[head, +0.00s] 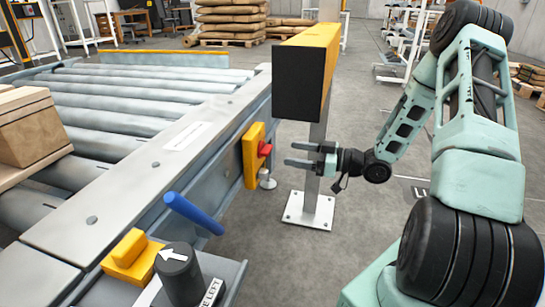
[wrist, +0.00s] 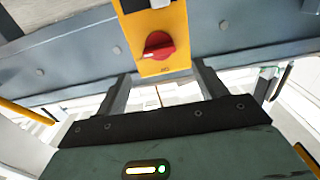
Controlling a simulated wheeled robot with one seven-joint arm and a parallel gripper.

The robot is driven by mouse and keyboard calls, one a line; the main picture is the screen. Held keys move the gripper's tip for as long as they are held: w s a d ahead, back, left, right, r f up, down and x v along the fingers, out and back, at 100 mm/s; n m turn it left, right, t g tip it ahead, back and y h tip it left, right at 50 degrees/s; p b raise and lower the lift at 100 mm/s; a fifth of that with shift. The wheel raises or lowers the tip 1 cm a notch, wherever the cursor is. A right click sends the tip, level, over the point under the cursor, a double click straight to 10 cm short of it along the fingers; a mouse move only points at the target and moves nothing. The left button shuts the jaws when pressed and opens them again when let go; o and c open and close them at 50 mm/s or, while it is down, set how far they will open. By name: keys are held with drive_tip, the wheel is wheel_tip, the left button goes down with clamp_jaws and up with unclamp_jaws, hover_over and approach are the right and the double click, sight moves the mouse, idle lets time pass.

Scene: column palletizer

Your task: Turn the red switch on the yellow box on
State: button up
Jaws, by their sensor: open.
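The yellow box (head: 252,158) is fixed to the side of the roller conveyor in the head view. Its red switch (head: 264,149) faces right, toward my gripper. In the wrist view the yellow box (wrist: 155,20) shows at the top centre, with the red rotary switch (wrist: 158,45) on its face and its handle lying slightly tilted from horizontal. My gripper (head: 287,154) is open and empty, a short way to the right of the switch, with its fingers pointing at it. In the wrist view the fingers (wrist: 160,85) sit below the switch, apart from it.
A post with a yellow and black head (head: 300,75) stands just behind my gripper, its base plate (head: 309,210) on the floor. The conveyor (head: 150,195) carries a cardboard box (head: 30,125). A blue lever (head: 193,213) and a black knob (head: 178,270) are in front. Pallets with sacks (head: 232,20) stand far back.

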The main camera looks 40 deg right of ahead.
sight(271, 150)
drive_tip(key=b+x, duration=0.2)
drive_tip(key=x, duration=0.5)
drive_tip(key=shift+w+a, duration=0.1)
drive_tip(key=shift+w, duration=0.05)
drive_tip(key=c, duration=1)
